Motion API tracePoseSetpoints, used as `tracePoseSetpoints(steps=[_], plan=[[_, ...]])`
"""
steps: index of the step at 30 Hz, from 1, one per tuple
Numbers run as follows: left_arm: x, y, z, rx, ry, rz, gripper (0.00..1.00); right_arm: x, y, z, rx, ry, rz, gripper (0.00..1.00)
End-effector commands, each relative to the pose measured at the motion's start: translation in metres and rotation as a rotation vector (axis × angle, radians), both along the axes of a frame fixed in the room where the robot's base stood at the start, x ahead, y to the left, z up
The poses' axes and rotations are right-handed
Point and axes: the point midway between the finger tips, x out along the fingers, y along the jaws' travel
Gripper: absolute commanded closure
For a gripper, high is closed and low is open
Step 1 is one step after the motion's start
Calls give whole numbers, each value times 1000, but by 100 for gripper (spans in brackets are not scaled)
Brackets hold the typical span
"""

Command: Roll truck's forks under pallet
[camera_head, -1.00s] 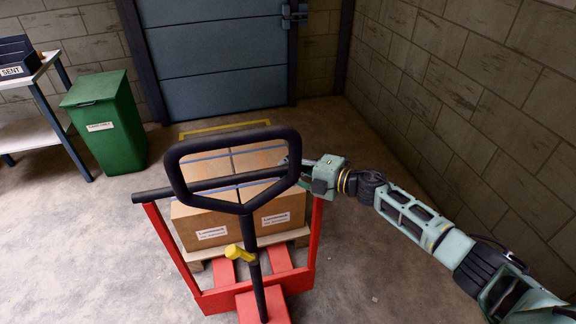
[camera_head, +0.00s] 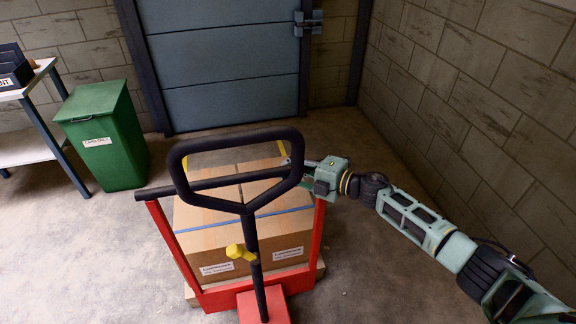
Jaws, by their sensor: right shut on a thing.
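The red pallet truck (camera_head: 262,304) stands in the middle with its black loop handle (camera_head: 240,206) raised toward me and a yellow lever (camera_head: 240,252) on the shaft. My right gripper (camera_head: 297,169) is shut on the right side of the handle loop. The wooden pallet (camera_head: 321,269) shows only at its edges, behind the truck's red frame. Cardboard boxes (camera_head: 222,230) with a blue strap rest on it, close behind the frame. The forks are hidden beneath the load, so their exact depth cannot be seen. My left gripper is not in view.
A green bin (camera_head: 104,140) and a table (camera_head: 30,150) with dark trays stand at the left. A blue-grey door (camera_head: 225,70) closes the back. A block wall (camera_head: 480,110) runs along the right. Floor is clear on both sides of the truck.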

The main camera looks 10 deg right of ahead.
Motion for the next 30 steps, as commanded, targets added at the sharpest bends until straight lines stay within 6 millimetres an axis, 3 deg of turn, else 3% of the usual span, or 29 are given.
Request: tracePoseSetpoints(steps=[1,7,8,15,25,30], plan=[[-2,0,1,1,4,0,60,0,2,7,14,-4,9,100],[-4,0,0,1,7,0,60,-1,2,7,14,-4,10,100],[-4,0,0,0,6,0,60,-1,2,7,14,-4,10,81],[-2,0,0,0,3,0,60,-1,1,5,8,-3,8,60],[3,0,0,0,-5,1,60,-2,0,2,3,-1,5,60],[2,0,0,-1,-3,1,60,-14,-15,3,0,1,5,60]])
